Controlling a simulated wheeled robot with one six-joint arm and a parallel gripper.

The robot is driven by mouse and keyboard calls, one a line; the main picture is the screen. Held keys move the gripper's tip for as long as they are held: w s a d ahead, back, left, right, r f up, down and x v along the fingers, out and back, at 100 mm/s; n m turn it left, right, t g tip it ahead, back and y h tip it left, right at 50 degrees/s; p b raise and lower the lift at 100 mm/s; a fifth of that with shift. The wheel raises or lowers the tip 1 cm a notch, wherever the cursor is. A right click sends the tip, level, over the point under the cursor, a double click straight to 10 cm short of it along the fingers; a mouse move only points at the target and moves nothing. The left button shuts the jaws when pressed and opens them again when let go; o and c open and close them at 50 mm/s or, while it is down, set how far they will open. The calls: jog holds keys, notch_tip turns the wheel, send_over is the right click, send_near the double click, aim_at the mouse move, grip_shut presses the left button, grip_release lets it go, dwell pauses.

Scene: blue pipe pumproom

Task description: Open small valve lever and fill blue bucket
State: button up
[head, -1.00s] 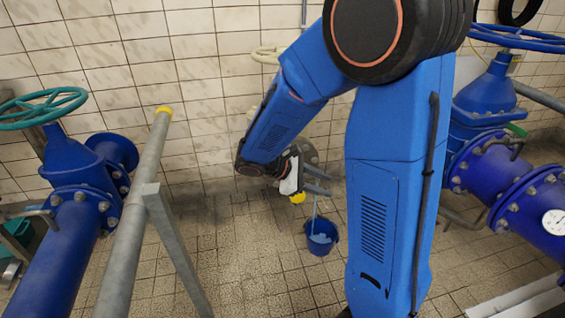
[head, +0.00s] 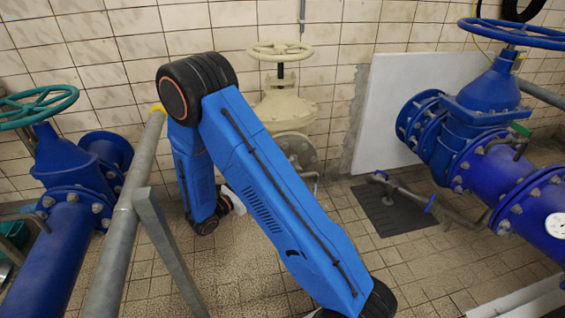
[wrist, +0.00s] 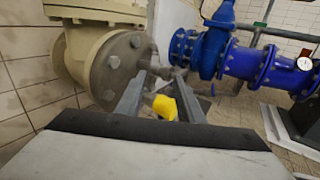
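A small grey side pipe with a tap (head: 382,180) comes off the blue pipework, low at the right in the head view. The lever also shows, tiny, in the wrist view (wrist: 212,90). My gripper (wrist: 163,74) points toward the grey pipe end, with its two grey fingers apart and nothing clearly held. A yellow block (wrist: 165,107) shows between the fingers. In the head view my gripper is mostly hidden behind my arm. The blue bucket is not visible now.
A cream valve with handwheel (head: 280,90) stands by the tiled wall, its flange (wrist: 122,65) close left of my fingers. A dark floor plate (head: 397,212) lies under the side pipe. A grey railing (head: 135,200) and blue pipe (head: 60,255) stand left; large blue pipework (head: 490,165) stands right.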

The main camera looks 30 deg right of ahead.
aim_at(293, 159)
jog(key=x, duration=1.1)
jog(key=w+x, duration=0.1)
jog(key=x, duration=0.5)
jog(key=shift+w+a+f, duration=0.1)
jog(key=shift+a+f, duration=0.1)
jog(key=shift+c, duration=0.6)
jog(key=shift+n+t, duration=0.3)
grip_shut()
